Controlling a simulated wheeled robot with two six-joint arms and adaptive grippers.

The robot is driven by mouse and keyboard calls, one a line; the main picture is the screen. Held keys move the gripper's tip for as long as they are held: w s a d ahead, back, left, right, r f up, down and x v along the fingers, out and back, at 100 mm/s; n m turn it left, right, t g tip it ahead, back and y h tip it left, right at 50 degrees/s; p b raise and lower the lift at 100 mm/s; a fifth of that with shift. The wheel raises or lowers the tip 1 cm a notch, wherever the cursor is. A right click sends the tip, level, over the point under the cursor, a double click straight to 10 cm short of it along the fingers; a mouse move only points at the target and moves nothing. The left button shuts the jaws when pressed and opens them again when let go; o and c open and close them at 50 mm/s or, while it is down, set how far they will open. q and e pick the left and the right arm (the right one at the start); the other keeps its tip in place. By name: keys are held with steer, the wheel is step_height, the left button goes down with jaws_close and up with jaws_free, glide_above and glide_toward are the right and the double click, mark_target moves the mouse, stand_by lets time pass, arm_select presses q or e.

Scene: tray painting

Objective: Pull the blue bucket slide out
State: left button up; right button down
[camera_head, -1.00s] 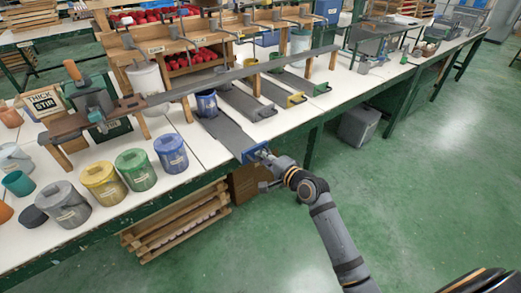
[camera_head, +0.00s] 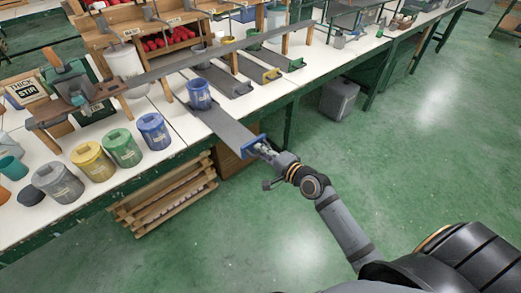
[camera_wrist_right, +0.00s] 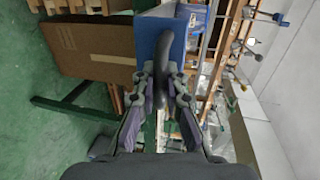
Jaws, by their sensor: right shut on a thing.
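The blue bucket slide is a long grey board (camera_head: 225,127) with a blue front plate (camera_head: 248,147). It lies on the white table, and its front end sticks out past the table's front edge. A blue bucket (camera_head: 199,97) stands upright on it, in front of the grey rail. My right gripper (camera_head: 266,150) is at the front plate. In the right wrist view my right gripper (camera_wrist_right: 160,88) is shut on the slide's dark handle (camera_wrist_right: 160,65), with the blue plate (camera_wrist_right: 150,38) just beyond. My left gripper is not in view.
Grey, yellow, green and blue lidded buckets (camera_head: 123,148) stand left of the slide. Yellow (camera_head: 271,76) and green (camera_head: 295,65) slides lie to its right. A long grey rail (camera_head: 230,48) crosses above the slides. The floor in front of the table is clear.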

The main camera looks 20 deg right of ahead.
steer(key=shift+s+f, duration=0.1)
steer(key=shift+f, duration=0.05)
steer(key=c, duration=1.8)
jaws_free()
steer(key=shift+o, duration=0.6)
steer(key=shift+s+d, duration=0.15)
steer(key=shift+s, duration=0.1)
steer(key=v, duration=0.7)
steer(key=shift+s+r, duration=0.2)
steer(key=shift+s, duration=0.1)
